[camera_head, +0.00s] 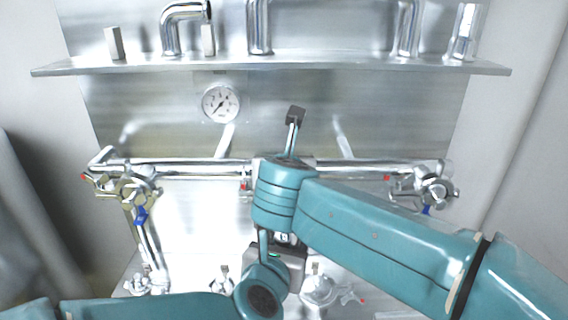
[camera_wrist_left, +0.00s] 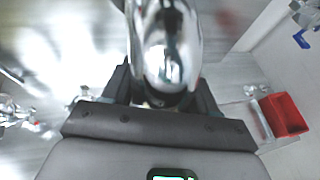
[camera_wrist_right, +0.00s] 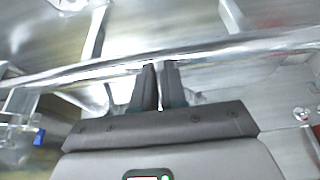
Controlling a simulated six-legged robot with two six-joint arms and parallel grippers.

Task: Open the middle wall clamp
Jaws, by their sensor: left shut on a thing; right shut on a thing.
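A chrome pipe (camera_head: 380,168) runs across the metal wall panel. A clamp with a blue handle (camera_head: 122,187) sits at its left end and another (camera_head: 430,187) at its right end. The middle clamp is mostly hidden behind my teal right arm; a small red-tipped piece (camera_head: 243,186) shows beside it. My left gripper (camera_wrist_left: 160,95) is shut on a shiny chrome part (camera_wrist_left: 166,48), which fills the space between its fingers. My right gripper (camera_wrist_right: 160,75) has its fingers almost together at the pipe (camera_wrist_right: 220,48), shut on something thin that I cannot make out.
A shelf (camera_head: 270,67) with upright pipe pieces juts out above. A pressure gauge (camera_head: 221,103) is on the panel. Several small valves, one of them (camera_head: 318,288), stand along the bottom. A red bin (camera_wrist_left: 284,114) shows in the left wrist view.

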